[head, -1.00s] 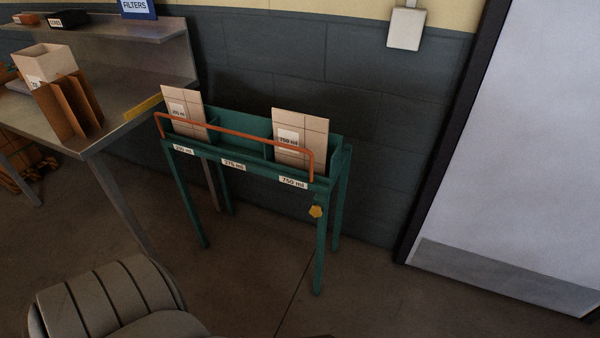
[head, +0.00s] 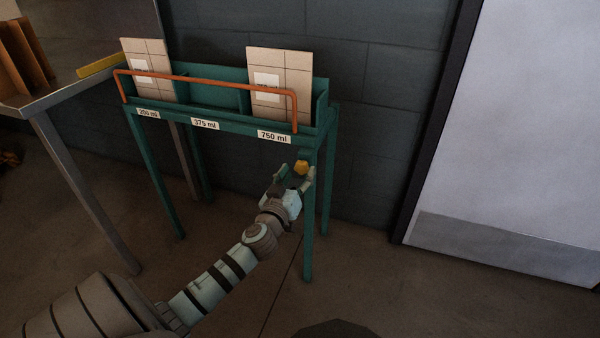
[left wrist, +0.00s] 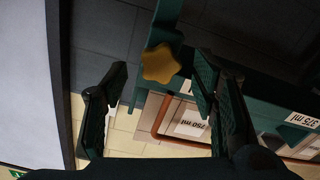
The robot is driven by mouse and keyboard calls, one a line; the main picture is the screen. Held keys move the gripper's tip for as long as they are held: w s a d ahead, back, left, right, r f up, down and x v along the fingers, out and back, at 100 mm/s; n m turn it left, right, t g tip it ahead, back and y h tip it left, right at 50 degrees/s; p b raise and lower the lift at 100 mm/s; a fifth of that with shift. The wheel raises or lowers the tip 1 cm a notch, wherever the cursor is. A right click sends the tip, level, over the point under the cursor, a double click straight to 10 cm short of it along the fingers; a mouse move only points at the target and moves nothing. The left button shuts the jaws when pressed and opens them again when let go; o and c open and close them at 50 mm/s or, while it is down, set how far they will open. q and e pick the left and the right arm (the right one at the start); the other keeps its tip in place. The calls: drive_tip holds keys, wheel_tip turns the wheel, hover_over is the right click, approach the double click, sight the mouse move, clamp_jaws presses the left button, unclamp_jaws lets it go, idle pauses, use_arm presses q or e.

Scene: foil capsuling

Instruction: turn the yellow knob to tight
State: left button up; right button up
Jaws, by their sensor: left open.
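The yellow knob (head: 301,167) is on the right front leg of the green rack (head: 225,118), just below the 750 ml label. In the left wrist view the star-shaped knob (left wrist: 161,64) lies ahead, between the lines of the two fingers. My left gripper (head: 295,176) is open and close to the knob, one finger on each side of it in the head view. In the left wrist view, the gap between the fingers (left wrist: 160,85) is empty, and I cannot tell whether either finger touches the knob. My right gripper is not in view.
An orange bar (head: 210,84) runs along the rack's front, with cardboard packs (head: 280,85) behind it. A metal table (head: 60,92) stands at the left. A pale door (head: 510,130) is at the right. The floor before the rack is clear.

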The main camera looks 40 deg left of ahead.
use_arm(q)
drive_tip(key=shift+x, duration=1)
drive_tip(key=c, duration=1.2)
drive_tip(key=shift+o, duration=0.2)
